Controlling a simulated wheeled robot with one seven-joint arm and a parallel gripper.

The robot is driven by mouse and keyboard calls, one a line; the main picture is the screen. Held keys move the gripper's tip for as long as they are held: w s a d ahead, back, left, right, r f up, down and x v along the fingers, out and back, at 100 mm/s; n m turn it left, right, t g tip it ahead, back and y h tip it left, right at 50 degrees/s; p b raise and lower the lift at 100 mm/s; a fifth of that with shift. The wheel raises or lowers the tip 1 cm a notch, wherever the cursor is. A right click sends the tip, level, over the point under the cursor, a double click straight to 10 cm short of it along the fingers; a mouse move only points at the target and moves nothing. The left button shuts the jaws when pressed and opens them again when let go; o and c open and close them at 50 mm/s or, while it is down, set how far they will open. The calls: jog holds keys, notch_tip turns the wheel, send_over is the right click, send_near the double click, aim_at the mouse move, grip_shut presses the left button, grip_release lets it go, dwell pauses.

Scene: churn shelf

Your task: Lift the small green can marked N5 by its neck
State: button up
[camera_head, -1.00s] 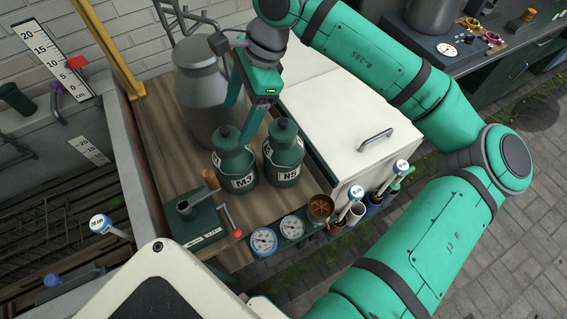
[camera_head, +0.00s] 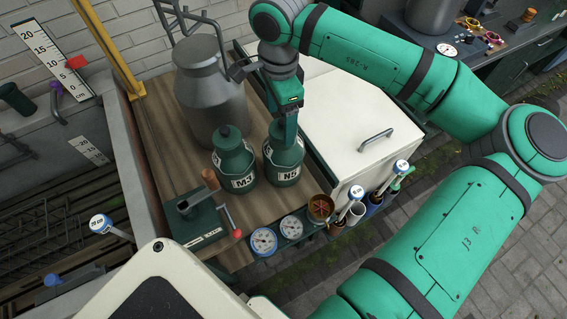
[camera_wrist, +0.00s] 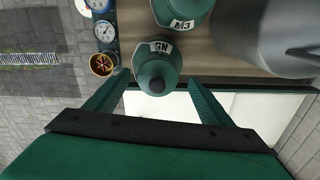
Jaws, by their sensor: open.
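The small green can marked N5 (camera_head: 285,167) stands upright on the wooden shelf, to the right of the green can marked M3 (camera_head: 234,162). My gripper (camera_head: 286,138) hangs over the N5 can and hides its top in the head view. In the wrist view the N5 can (camera_wrist: 157,67) lies between and just beyond the two open fingers (camera_wrist: 158,92), its dark knob nearest to me. The fingers stand apart from its sides. The M3 can also shows in the wrist view (camera_wrist: 181,12).
A large grey churn (camera_head: 212,95) stands behind the cans. A white box with a handle (camera_head: 350,120) stands close on the right.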

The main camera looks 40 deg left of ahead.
aim_at(283, 153)
jog(key=shift+d+f, duration=0.15)
jog(key=shift+f, duration=1.05)
jog(key=shift+d+f, duration=0.15)
jog(key=shift+f, duration=1)
jog(key=shift+w, duration=0.1)
grip_shut()
jog(key=shift+r, duration=0.1)
